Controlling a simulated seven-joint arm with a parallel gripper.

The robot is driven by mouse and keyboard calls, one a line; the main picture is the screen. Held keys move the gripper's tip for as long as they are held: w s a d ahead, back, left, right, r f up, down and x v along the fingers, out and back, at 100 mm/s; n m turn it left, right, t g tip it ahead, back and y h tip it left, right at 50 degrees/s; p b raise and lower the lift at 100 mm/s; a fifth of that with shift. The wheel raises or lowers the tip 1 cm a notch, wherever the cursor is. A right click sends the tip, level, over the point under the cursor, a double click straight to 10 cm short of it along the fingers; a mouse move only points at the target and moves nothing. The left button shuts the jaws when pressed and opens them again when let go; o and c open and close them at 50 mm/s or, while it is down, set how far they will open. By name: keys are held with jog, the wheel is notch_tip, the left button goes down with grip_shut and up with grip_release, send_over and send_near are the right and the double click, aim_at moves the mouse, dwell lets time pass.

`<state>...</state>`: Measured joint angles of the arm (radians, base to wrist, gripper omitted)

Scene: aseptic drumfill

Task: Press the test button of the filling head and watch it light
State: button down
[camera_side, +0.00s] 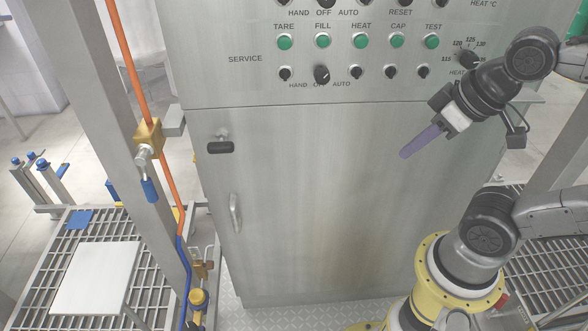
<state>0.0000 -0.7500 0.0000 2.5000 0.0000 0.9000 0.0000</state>
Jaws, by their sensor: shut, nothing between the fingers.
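The control panel (238,82) on the steel cabinet carries a row of green round buttons under the labels TARE, FILL, HEAT, CAP and TEST. The TEST button (432,42) is at the right end of the row and shows plain green; I cannot tell whether it is lit. My gripper (405,154) is shut, its purple fingers pointing down and left in front of the cabinet door. It is below the TEST button in the picture, apart from it and empty. The filling head itself cannot be made out.
Black knobs (321,74) sit below the buttons, and a HEAT dial (467,58) is partly behind my arm. The cabinet has a black latch (221,147) and a door handle (235,214). A post with an orange hose (131,62) stands left.

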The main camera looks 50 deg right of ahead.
dwell(0.9)
jog(key=s+d+r+m+g+h, duration=0.1)
jog(key=s+d+r+m+h, duration=0.1)
jog(key=d+r+m+h, duration=0.3)
jog(key=s+d+r+m+g, duration=0.1)
jog(key=s+d+r+m, duration=0.15)
jog(key=r+m, duration=0.55)
notch_tip(320, 180, up, 14)
jog(key=w+d+m+t+h, duration=0.1)
jog(key=w+m+t+h, duration=0.1)
jog(key=m, duration=0.2)
jog(key=shift+d+f+m, duration=0.2)
jog(key=shift+d+m, duration=0.1)
jog(key=shift+d, duration=0.05)
jog(key=shift+w+d, duration=0.1)
jog(key=shift+d, duration=0.1)
jog(key=w+d, duration=0.6)
